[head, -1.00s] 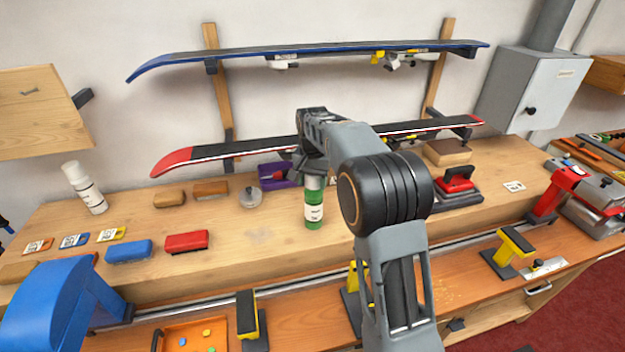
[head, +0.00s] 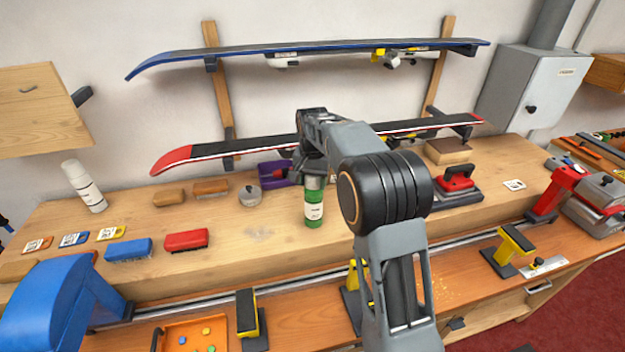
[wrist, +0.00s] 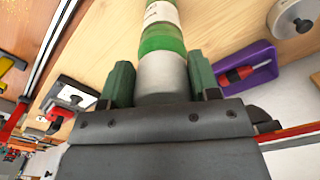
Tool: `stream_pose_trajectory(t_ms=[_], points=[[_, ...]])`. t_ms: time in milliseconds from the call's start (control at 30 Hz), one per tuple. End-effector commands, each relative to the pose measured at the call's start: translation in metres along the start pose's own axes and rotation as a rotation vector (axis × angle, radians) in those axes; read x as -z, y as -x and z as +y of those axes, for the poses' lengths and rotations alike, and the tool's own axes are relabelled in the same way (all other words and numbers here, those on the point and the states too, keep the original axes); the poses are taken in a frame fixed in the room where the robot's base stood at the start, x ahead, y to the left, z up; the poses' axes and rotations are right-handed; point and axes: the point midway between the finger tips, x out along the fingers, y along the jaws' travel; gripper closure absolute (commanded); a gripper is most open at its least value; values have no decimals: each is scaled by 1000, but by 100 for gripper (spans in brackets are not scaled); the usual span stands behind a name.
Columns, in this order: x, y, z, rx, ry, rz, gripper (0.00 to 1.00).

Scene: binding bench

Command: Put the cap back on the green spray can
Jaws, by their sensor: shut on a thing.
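The green spray can (head: 314,208) stands upright on the wooden bench, with a white label round its middle. It also shows in the wrist view (wrist: 162,38), below my gripper. A pale grey cap (wrist: 162,76) sits between the two green fingers of my gripper (wrist: 160,84), which is shut on it. The cap is in line with the can and its lower edge meets the can's green top; I cannot tell whether it is fully seated. In the head view my arm partly hides the gripper and the cap.
A purple tray (wrist: 262,62) with a red-handled tool lies close behind the can. A round metal tin (head: 250,195) stands left of it. A red brush (head: 187,240) and a blue brush (head: 128,249) lie front left. Bench in front of the can is clear.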

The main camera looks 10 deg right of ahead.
Motion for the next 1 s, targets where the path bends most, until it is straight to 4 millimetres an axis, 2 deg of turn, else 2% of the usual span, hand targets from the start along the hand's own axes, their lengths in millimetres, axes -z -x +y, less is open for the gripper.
stream_pose_trajectory(t_ms=[567, 600, 900, 1000], points=[[0, -3, 0, 0, 0, 0, 52], [0, -3, 0, 0, 0, 0, 43], [0, -3, 0, 0, 0, 0, 14], [0, -3, 0, 0, 0, 0, 14]])
